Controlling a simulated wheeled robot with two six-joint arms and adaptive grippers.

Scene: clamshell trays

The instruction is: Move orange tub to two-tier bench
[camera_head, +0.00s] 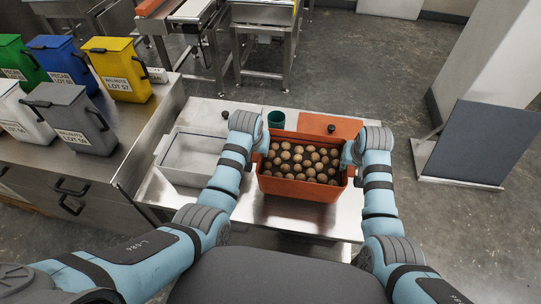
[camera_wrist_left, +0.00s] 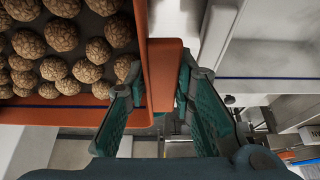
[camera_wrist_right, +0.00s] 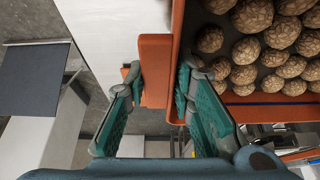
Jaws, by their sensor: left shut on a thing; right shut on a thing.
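The orange tub (camera_head: 300,189) is an open box filled with brown walnut-like balls, at the middle of the steel bench (camera_head: 255,220). My left gripper (camera_wrist_left: 158,92) is shut on the tub's left side flange (camera_wrist_left: 164,65). My right gripper (camera_wrist_right: 158,92) is shut on the right side flange (camera_wrist_right: 155,70). The tub looks level between the two. I cannot tell whether it rests on the bench or hangs just above it. I cannot tell which bench here is the two-tier one.
A grey tray (camera_head: 172,179) stands left of the tub. Behind are a green cup (camera_head: 276,119) and an orange lid (camera_head: 345,127) with a black knob. A steel cabinet (camera_head: 130,165) with several coloured bins is at left. A dark panel (camera_head: 478,140) stands at right.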

